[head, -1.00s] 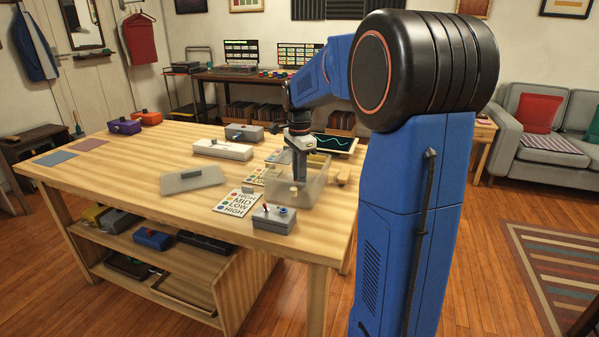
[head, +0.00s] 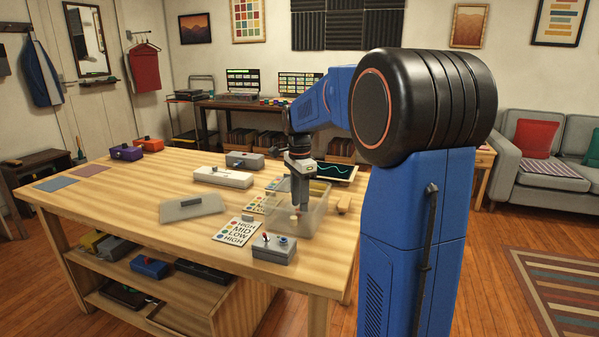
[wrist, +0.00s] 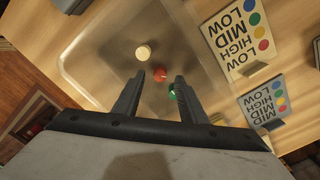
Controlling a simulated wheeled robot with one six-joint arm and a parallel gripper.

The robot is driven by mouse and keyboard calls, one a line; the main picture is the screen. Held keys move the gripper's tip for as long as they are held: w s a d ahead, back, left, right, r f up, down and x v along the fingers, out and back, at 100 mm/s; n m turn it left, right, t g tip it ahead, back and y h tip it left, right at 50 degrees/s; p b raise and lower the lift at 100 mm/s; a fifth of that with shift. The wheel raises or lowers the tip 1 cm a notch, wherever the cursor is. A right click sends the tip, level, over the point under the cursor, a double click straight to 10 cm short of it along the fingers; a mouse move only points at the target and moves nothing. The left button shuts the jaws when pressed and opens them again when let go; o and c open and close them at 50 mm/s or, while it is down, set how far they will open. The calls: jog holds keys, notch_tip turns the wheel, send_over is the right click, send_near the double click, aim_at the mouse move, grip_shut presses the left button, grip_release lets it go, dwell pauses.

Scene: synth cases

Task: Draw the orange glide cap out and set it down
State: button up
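A clear open bin (head: 318,222) stands near the table's right end. In the wrist view, an orange-red cap (wrist: 159,75) lies on the bin floor (wrist: 110,60), between and just ahead of my fingertips; I see no contact. A cream cap (wrist: 143,52) lies beyond it and also shows in the head view (head: 294,217). A green cap (wrist: 172,94) is partly hidden by my right finger. Something yellow (wrist: 217,119) shows beside that finger. My gripper (wrist: 159,77) is open and empty, pointing down into the bin; in the head view (head: 301,208) its fingers are inside the walls.
A translucent lid (head: 193,208) lies left of the bin. A grey switch box (head: 273,249) and a HIGH/MID/LOW card (head: 234,230) stand in front. A white box (head: 223,178) and a grey box (head: 244,160) sit behind. The table's left middle is clear.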

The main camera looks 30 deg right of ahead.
notch_tip(320, 180, up, 16)
jog(key=shift+f, duration=0.25)
dwell(0.6)
